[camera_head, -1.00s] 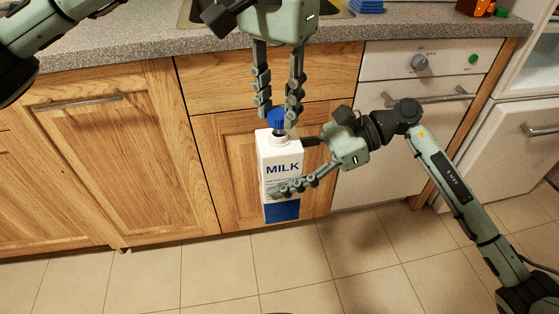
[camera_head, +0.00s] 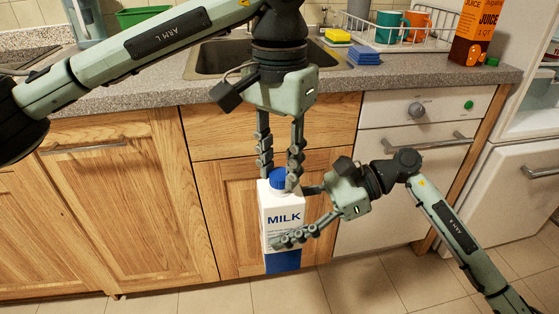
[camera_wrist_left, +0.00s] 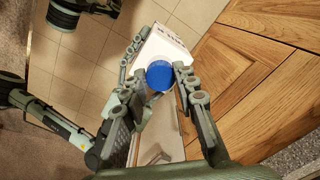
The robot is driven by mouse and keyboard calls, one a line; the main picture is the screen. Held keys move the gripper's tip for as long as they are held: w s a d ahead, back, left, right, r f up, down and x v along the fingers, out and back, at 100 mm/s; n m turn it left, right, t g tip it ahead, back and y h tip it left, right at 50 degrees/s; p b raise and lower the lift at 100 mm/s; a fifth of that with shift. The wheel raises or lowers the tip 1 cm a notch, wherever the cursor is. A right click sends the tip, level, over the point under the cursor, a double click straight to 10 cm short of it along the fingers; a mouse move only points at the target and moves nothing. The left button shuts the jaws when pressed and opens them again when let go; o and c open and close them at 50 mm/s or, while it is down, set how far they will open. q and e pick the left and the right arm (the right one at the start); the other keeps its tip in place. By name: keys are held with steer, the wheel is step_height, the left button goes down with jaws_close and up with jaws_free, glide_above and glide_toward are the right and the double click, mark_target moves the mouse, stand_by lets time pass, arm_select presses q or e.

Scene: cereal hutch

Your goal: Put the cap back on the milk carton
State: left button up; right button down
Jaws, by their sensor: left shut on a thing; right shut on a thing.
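The white and blue milk carton (camera_head: 282,218) is upright in the air in front of the cabinet doors. My right gripper (camera_head: 287,222) is shut on its body from the right, one finger across the front and the other partly hidden behind it. The blue cap (camera_head: 279,177) is at the carton's top, over the spout, with no neck showing in the head view. My left gripper (camera_head: 280,182) points down from above and is shut on the cap. In the left wrist view the cap (camera_wrist_left: 160,75) is between the fingers, over the carton top (camera_wrist_left: 163,44). Whether it is seated is unclear.
The counter edge (camera_head: 130,98) and sink (camera_head: 215,62) are behind my left arm. The floor in front is clear.

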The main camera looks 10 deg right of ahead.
arm_select(q)
steer(key=shift+f, duration=0.55)
stand_by(0.4)
steer(key=m, duration=0.6)
steer(key=o, duration=0.7)
steer(key=shift+w, duration=0.1)
steer(key=shift+r, duration=2.25)
steer(key=shift+c, duration=0.5)
